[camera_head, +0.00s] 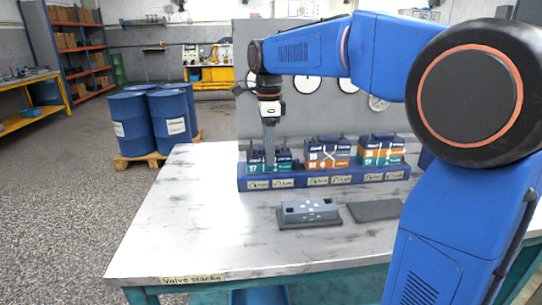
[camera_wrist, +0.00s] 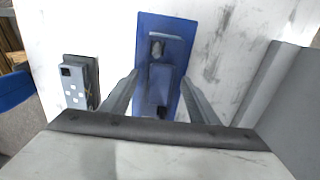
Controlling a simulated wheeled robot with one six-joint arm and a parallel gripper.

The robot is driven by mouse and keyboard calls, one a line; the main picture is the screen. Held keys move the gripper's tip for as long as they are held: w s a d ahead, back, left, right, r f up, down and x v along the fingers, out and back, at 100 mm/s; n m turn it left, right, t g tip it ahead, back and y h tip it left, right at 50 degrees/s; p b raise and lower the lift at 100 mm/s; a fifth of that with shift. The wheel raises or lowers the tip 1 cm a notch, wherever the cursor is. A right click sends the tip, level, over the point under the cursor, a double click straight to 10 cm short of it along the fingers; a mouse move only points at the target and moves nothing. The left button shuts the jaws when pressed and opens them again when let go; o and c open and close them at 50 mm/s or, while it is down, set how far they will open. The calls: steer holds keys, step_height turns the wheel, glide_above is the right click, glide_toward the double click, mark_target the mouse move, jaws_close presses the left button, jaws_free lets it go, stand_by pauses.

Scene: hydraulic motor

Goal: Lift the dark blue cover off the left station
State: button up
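The left station (camera_head: 255,170) is at the left end of a long blue base on the table, with a dark teal block marked 17 on it. The dark blue cover (camera_head: 284,154) is on top of this stack, partly hidden by my gripper. My gripper (camera_head: 269,147) points down over the left station. In the wrist view the cover (camera_wrist: 161,82) lies between my two fingers (camera_wrist: 160,80), above the blue base (camera_wrist: 152,22). The fingers are apart, with a gap visible on each side of the cover. Contact cannot be seen.
Two more stacks, a middle one (camera_head: 328,153) and a right one (camera_head: 382,150), stand on the same base. A grey block (camera_head: 310,209) on a plate and a flat dark plate (camera_head: 375,211) lie in front. The table's left side (camera_head: 180,220) is clear.

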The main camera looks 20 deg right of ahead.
jaws_close()
step_height(320, 180, up, 12)
steer(key=shift+r, duration=0.25)
stand_by(2.0)
